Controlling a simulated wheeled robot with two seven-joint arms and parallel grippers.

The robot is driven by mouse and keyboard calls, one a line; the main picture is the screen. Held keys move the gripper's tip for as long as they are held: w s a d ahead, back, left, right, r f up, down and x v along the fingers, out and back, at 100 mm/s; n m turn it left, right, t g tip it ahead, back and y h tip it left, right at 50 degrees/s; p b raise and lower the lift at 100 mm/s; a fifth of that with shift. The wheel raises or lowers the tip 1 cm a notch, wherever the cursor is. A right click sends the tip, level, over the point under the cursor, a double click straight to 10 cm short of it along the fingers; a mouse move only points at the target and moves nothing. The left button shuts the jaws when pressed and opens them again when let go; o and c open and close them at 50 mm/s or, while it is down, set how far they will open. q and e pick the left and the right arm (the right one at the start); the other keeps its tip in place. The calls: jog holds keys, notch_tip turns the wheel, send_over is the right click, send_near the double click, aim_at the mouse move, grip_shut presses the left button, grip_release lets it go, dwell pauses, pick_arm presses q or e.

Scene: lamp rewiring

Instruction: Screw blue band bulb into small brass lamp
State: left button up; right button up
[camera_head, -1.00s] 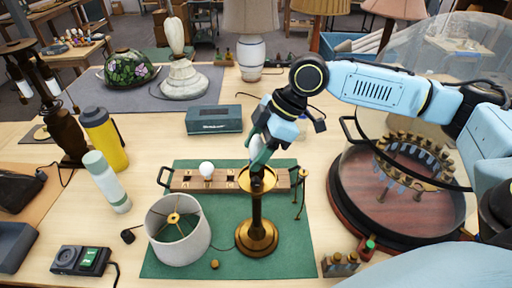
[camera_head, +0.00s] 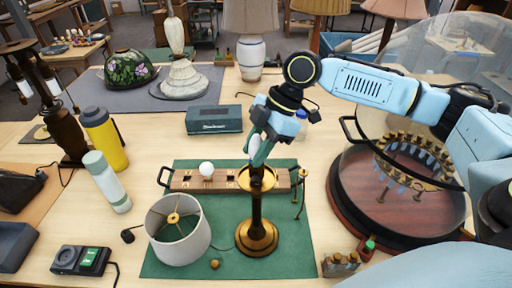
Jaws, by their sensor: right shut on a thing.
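The small brass lamp (camera_head: 257,232) stands upright on a green mat (camera_head: 190,264), its shade off. My right gripper (camera_head: 258,157) is above the lamp's top, shut on a whitish bulb (camera_head: 254,145) that shows only in part between the fingers. The bulb is at or just over the lamp's socket; I cannot tell whether they touch, and its band is hidden. Another white bulb (camera_head: 207,168) sits in a wooden tray (camera_head: 183,184) behind the lamp. My left gripper is not in view.
A white lampshade (camera_head: 178,230) lies left of the lamp, with a small brass knob (camera_head: 214,264) nearby. A large glass dome on a round base (camera_head: 400,235) stands to the right. A teal box (camera_head: 214,119) stands behind the tray. A tester (camera_head: 80,260) is front left.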

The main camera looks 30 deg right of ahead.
jog(key=m+t, duration=0.1)
jog(key=m, duration=0.2)
jog(key=m+t+h, duration=0.1)
jog(key=m, duration=0.2)
jog(key=shift+t, duration=0.4)
jog(key=shift+m+t+h, duration=0.4)
jog(key=shift+m, duration=0.5)
jog(key=m+t+h, duration=0.1)
jog(key=m, duration=0.2)
jog(key=shift+m+h, duration=0.3)
jog(key=m+h, duration=0.1)
jog(key=m, duration=0.1)
jog(key=m+h, duration=0.1)
jog(key=m, duration=0.1)
jog(key=shift+w+d+t, duration=0.1)
jog(key=shift+t, duration=0.2)
jog(key=shift+m, duration=0.3)
